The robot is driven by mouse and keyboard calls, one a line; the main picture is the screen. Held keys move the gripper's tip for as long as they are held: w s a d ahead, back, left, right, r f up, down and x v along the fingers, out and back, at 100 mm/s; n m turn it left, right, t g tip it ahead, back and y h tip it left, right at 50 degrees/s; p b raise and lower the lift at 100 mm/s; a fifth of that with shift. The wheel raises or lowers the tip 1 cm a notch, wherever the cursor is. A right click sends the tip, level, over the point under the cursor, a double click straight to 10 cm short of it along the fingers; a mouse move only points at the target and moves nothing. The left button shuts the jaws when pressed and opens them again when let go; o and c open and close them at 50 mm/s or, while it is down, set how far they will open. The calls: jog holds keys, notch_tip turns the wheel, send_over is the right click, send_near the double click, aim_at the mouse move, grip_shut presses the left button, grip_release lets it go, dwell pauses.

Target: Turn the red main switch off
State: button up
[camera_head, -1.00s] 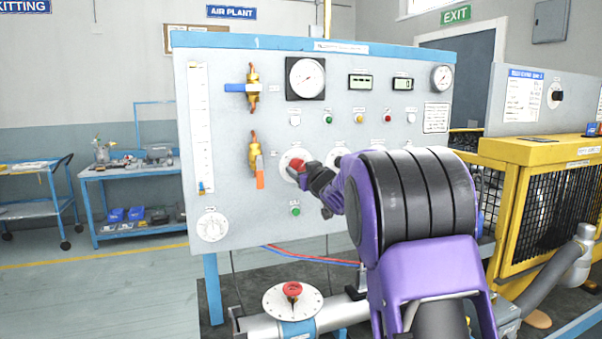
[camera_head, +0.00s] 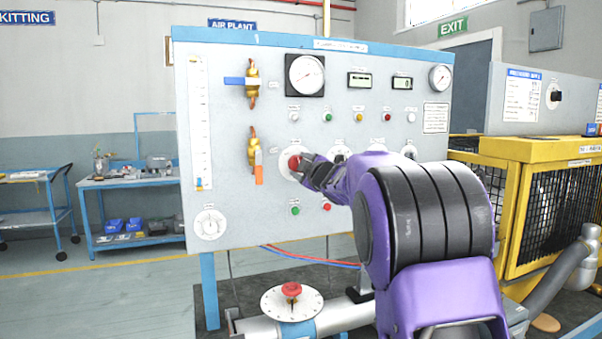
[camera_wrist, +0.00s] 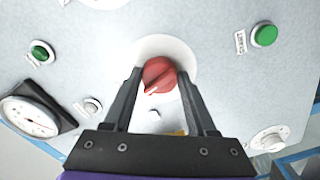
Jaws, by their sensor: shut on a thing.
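The red main switch (camera_head: 294,163) is a round red knob on a white disc, on the grey upright panel. In the wrist view the red knob (camera_wrist: 159,75) carries a white pointer mark that points down and to the left. My gripper (camera_head: 306,166) is at the knob, reaching in from the right. In the wrist view my gripper (camera_wrist: 160,80) has one dark finger on each side of the knob and is shut on it. The fingertips hide part of the knob's sides and of the disc.
Green (camera_head: 295,210) and red (camera_head: 327,207) buttons sit just below. Gauges line the panel's upper part. A red knob on a white dial (camera_head: 291,290) sits on the pipe below.

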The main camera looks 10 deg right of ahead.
jog(key=n+b, duration=0.2)
jog(key=n, duration=0.3)
jog(key=shift+n, duration=0.4)
dwell(0.4)
jog(key=o, duration=1.4)
jog(key=shift+c, duration=0.2)
jog(key=shift+s, duration=0.1)
